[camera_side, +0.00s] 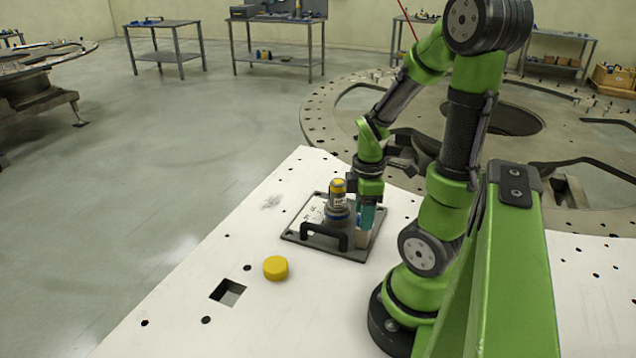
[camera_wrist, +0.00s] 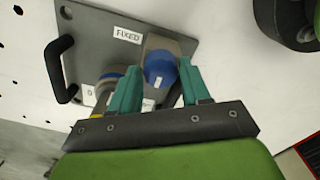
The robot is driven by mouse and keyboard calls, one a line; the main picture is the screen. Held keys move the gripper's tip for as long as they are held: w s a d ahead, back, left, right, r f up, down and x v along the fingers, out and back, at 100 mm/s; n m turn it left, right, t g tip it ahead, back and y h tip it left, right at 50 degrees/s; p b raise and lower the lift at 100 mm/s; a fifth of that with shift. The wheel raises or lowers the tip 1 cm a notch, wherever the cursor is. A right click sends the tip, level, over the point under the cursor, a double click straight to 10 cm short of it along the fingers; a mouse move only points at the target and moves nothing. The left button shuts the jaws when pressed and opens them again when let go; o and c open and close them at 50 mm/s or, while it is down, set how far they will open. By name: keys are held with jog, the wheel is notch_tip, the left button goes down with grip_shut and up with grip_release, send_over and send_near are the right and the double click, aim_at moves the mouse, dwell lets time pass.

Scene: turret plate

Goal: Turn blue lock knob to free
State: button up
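The grey plate (camera_wrist: 105,20) lies on the white table and carries a black handle and a "FIXED" label (camera_wrist: 127,34). The blue lock knob (camera_wrist: 160,66) sits on a grey-brown block (camera_wrist: 172,43) on the plate; a small pale mark shows on its near side. My gripper (camera_wrist: 161,68) has its two teal fingers on either side of the knob, seemingly with narrow gaps. Contact is not clear. In the side view my gripper (camera_side: 368,218) is low over the plate's right part (camera_side: 308,238), and the fingers hide the knob there.
A grey and blue post with a yellow top (camera_side: 338,187) stands on the plate just left of my fingers. The black handle (camera_side: 322,232) rises at the plate's front. A yellow round cap (camera_side: 275,268) and a square hole (camera_side: 228,292) are nearer on the table.

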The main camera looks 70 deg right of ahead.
jog(key=shift+o, duration=1.4)
notch_tip(320, 180, up, 17)
jog(key=shift+a, duration=0.15)
jog(key=shift+s+f, duration=0.1)
jog(key=w+a+m+t+y, duration=0.1)
jog(key=w+a+m+t, duration=0.2)
jog(key=a, duration=0.7)
jog(key=w+a+m+t+y, duration=0.1)
jog(key=w+a+m+t, duration=0.3)
jog(key=a, duration=0.5)
jog(key=w+m, duration=0.1)
jog(key=m, duration=0.1)
jog(key=shift+w+a+m, duration=0.2)
jog(key=shift+a+m, duration=0.1)
jog(key=shift+a, duration=0.1)
